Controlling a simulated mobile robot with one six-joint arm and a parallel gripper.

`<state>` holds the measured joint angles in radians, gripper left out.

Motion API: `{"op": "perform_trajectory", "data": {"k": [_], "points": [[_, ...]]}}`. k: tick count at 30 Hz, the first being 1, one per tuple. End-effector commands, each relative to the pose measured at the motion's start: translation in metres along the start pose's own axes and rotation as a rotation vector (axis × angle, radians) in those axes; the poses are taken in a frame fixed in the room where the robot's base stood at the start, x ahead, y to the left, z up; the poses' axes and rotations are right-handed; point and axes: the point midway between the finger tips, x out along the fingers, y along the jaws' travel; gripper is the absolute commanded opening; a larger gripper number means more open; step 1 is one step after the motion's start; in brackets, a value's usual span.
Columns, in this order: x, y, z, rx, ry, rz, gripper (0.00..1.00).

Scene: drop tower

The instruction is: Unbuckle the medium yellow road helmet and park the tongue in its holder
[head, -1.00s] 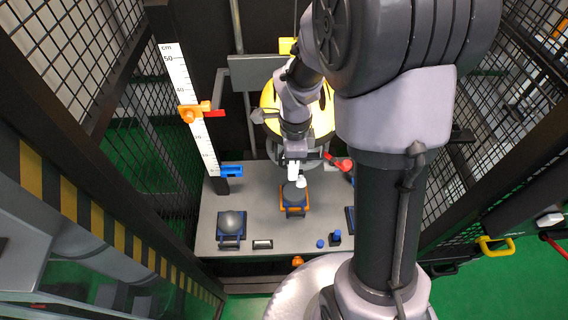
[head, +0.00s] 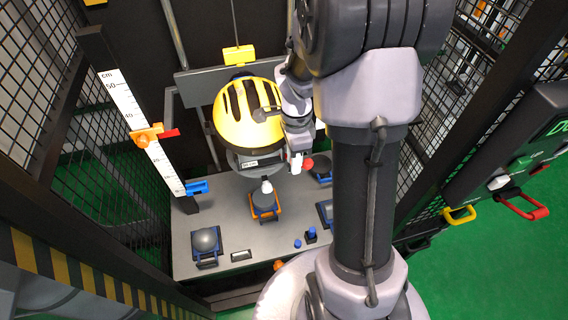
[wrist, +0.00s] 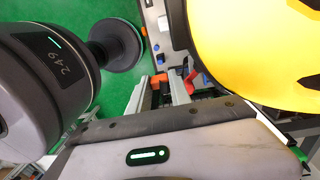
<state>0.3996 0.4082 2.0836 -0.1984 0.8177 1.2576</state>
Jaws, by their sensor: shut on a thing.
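The yellow helmet (head: 236,118) with dark vents sits on a grey headform (head: 250,160) beneath a yellow block (head: 240,55). It fills the upper right of the wrist view (wrist: 255,45). My gripper (head: 297,162) is low at the helmet's right side. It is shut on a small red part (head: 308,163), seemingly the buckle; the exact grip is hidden. In the wrist view my fingers (wrist: 165,95) reach toward this red part (wrist: 190,79). Strap and tongue cannot be made out clearly, and I cannot identify the tongue holder.
Below the helmet stands an orange-framed anvil (head: 264,205) with a white tip. A dome anvil (head: 206,241) is at front left on the grey base plate (head: 225,200). A centimetre scale (head: 140,125) carries an orange pointer (head: 148,134). Mesh walls enclose both sides.

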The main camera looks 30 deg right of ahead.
Motion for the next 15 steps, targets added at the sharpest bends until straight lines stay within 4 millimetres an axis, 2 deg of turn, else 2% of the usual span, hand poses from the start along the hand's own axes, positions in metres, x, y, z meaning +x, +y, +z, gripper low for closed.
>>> {"op": "perform_trajectory", "data": {"k": [15], "points": [[-0.014,-0.022,-0.061,0.001,0.0,0.0,0.05]]}}
